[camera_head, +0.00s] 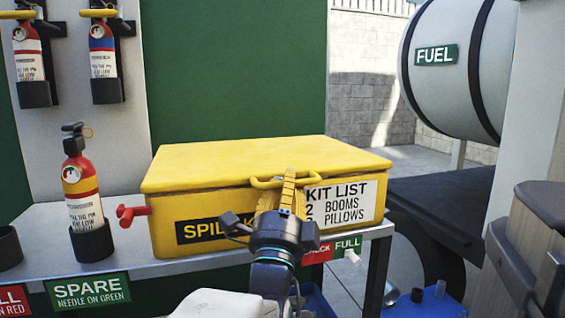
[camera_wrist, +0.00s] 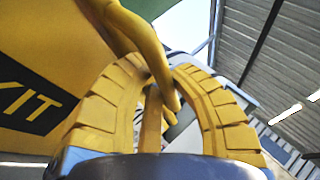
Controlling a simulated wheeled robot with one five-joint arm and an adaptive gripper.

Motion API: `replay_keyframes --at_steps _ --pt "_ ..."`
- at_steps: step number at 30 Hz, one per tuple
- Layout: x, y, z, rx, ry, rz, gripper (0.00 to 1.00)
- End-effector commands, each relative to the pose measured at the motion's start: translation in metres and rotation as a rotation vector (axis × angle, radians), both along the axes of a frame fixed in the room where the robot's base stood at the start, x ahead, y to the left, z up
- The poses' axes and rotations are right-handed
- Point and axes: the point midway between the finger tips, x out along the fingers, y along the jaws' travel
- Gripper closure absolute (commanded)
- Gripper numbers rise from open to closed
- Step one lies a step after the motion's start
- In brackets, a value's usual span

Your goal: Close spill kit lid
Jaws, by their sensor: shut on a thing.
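The yellow spill kit (camera_head: 164,226) stands on a grey metal shelf. Its yellow lid (camera_head: 255,157) lies flat across the top, and I see no clear gap along the front edge. A yellow bar handle (camera_head: 264,183) sticks out from the lid's front; it also shows in the wrist view (camera_wrist: 143,38). My gripper (camera_head: 288,183) is at the front of the box with its yellow ribbed fingers shut on the handle. In the wrist view, the curved fingers of my gripper (camera_wrist: 158,78) close around the bar. My gripper hides part of the box's front label.
A small extinguisher (camera_head: 82,190) stands in a black holder left of the box. A red tap-like part (camera_head: 133,214) sits at the box's left side. The shelf (camera_head: 180,262) has labels on its front edge. A fuel tank (camera_head: 455,75) is at the right.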

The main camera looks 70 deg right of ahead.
Motion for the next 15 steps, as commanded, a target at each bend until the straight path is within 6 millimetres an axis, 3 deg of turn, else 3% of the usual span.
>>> replay_keyframes --at_steps 15 --pt "0.001 -0.001 -0.013 0.003 0.003 0.002 1.00"
